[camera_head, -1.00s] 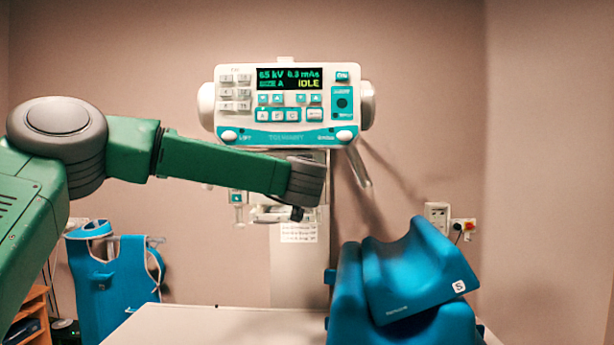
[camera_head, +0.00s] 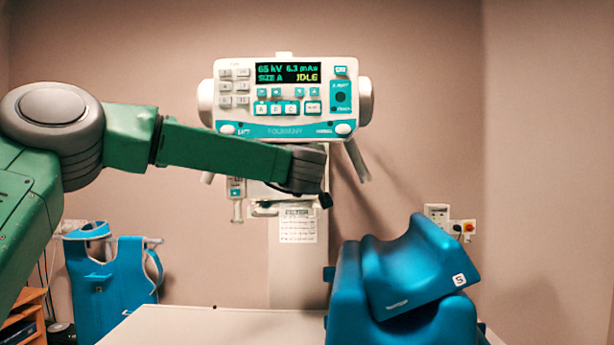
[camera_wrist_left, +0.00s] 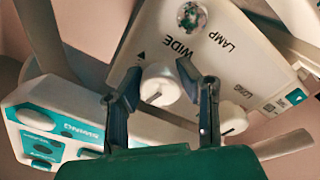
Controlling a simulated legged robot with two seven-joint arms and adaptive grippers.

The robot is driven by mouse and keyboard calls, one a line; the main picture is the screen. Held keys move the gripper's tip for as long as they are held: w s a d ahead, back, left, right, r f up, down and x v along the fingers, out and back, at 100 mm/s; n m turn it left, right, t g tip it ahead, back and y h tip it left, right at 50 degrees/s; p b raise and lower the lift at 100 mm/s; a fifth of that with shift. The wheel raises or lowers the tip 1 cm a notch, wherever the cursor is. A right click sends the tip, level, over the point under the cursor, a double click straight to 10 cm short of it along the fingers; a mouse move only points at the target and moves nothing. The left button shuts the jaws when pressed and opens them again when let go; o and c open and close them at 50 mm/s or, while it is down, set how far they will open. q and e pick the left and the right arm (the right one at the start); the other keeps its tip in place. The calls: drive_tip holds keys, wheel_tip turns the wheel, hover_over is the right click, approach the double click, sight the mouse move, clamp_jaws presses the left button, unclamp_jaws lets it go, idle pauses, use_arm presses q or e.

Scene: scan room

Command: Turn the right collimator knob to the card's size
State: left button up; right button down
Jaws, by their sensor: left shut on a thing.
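In the left wrist view, a white round collimator knob (camera_wrist_left: 160,85) with a pointer line sits on a pale housing (camera_wrist_left: 215,55) beside the word WIDE. My left gripper (camera_wrist_left: 158,72) is shut on it, one dark finger on each side. A second white knob (camera_wrist_left: 232,118) near the word LONG is outside the fingers. In the head view my left wrist (camera_head: 307,168) is below the console and hides the collimator front and fingers. A white card with lines of text (camera_head: 298,225) hangs on the column; its writing is too small to read. My right gripper is not in view.
The console (camera_head: 285,132) above reads 65 kV, SIZE A and IDLE. Blue foam supports (camera_head: 405,280) lie on the white table (camera_head: 215,325) at right. A blue apron (camera_head: 110,275) hangs at left. A teal-and-white panel (camera_wrist_left: 60,120) is left of the fingers.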

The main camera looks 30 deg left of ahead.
use_arm(q)
drive_tip(key=n+b, duration=0.3)
drive_tip(key=n, duration=0.3)
drive_tip(key=shift+f, duration=0.15)
drive_tip(key=shift+n+b, duration=0.3)
drive_tip(key=o, duration=1.2)
drive_tip(key=shift+s+d, duration=0.1)
drive_tip(key=shift+s, duration=0.1)
drive_tip(key=v, duration=1.1)
drive_tip(key=shift+s, duration=0.2)
